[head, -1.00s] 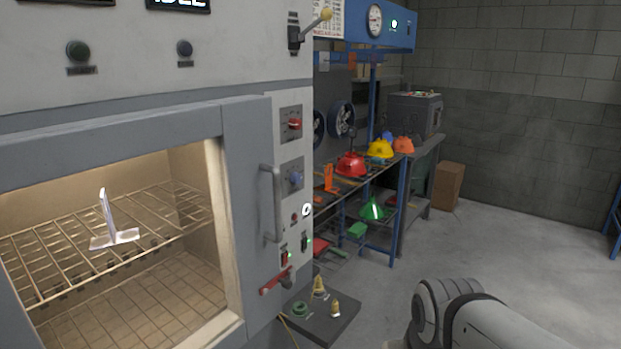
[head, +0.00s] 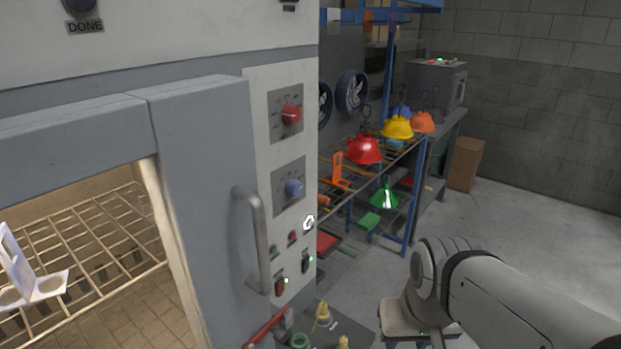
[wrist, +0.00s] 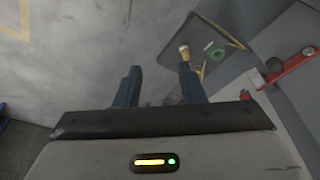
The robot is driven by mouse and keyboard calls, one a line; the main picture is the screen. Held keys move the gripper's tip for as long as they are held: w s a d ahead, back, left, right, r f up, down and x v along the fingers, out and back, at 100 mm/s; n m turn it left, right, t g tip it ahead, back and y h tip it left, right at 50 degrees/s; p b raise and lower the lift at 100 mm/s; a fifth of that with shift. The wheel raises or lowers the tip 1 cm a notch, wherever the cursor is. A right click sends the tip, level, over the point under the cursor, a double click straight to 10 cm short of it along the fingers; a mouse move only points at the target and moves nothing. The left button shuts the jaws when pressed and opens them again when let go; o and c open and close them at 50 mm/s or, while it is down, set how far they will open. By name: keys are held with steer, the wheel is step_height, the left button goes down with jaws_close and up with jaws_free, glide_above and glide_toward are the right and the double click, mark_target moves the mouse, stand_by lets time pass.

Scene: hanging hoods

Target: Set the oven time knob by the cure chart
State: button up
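The oven's control panel is on the right of its front in the head view. It carries a red knob (head: 291,114) on an upper dial plate and a blue knob (head: 293,188) on a lower one. The dial markings are too small to read, and I cannot tell which knob sets the time. My gripper (wrist: 158,78) shows in the wrist view with its two blue fingers apart and nothing between them. It is away from both knobs, over the floor. No cure chart can be made out in the current frames.
The oven door handle (head: 255,240) sticks out left of the panel. A red lever (head: 266,327) juts out below; it also shows in the wrist view (wrist: 288,66). A dark mat (wrist: 215,48) with small parts lies nearby. A rack holds coloured hoods (head: 364,150).

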steer(key=shift+o, duration=0.2)
steer(key=shift+o, duration=0.8)
steer(key=shift+a, duration=0.15)
steer(key=shift+o, duration=0.6)
steer(key=w+a+m+g+y+p, duration=0.1)
steer(key=a+m+g+y, duration=0.1)
steer(key=a+m+y, duration=0.3)
steer(key=a, duration=0.3)
steer(key=shift+r+m+p, duration=0.2)
steer(key=shift+m+p, duration=0.1)
steer(key=shift+p, duration=0.05)
steer(key=m+t+y+p, duration=0.3)
steer(key=m+t+y, duration=0.65)
steer(key=m, duration=1.05)
glide_toward(298, 191)
steer(key=a, duration=0.1)
steer(key=shift+t, duration=0.35)
steer(key=p+x, duration=0.1)
steer(key=x, duration=0.6)
steer(key=shift+w+a+f+p, duration=0.15)
steer(key=shift+w+a+p, duration=0.05)
steer(key=shift+w+p, duration=0.15)
steer(key=shift+s, duration=0.1)
steer(key=shift+c, duration=0.3)
steer(key=c, duration=0.9)
